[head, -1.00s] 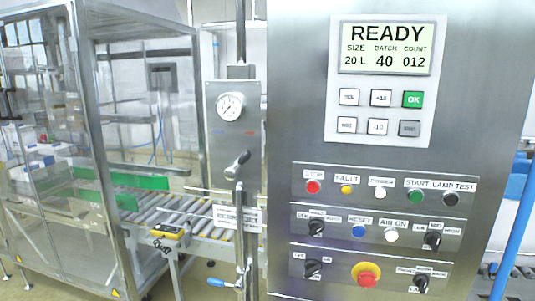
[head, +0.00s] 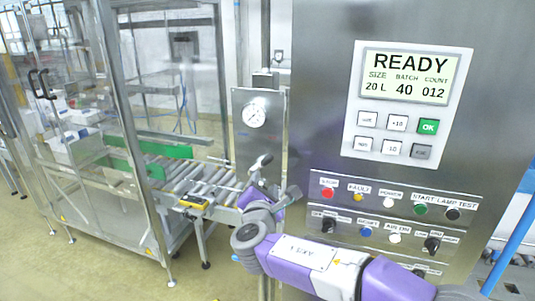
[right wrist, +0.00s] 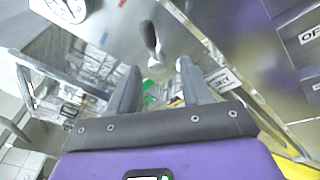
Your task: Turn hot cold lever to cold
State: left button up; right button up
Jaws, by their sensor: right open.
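The hot cold lever (head: 262,161) is a short metal handle on a steel panel (head: 240,120) below a round gauge (head: 254,113). In the head view it slants with its outer end up and to the right. My right gripper (head: 272,188) is at the panel, just below the lever and partly hidden by my purple wrist. In the right wrist view the right gripper (right wrist: 158,72) is open and empty, with the lever (right wrist: 151,42) just beyond and between its fingertips, apparently apart from them. My left gripper is not in view.
A control cabinet (head: 330,130) with a display (head: 405,78) and rows of buttons stands close on the right. A roller conveyor (head: 205,180) and a clear-walled machine frame (head: 137,130) are on the left. Open floor (head: 110,270) lies at lower left.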

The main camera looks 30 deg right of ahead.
aim_at(268, 162)
jog(key=shift+h, duration=0.3)
jog(key=w+d, duration=0.1)
jog(key=w, duration=0.1)
jog(key=w+d+r+p, duration=0.1)
jog(key=w+d, duration=0.1)
jog(key=w+d+r, duration=0.1)
jog(key=w, duration=0.1)
jog(key=shift+d+p, duration=0.3)
jog(key=shift+s, duration=0.1)
grip_shut()
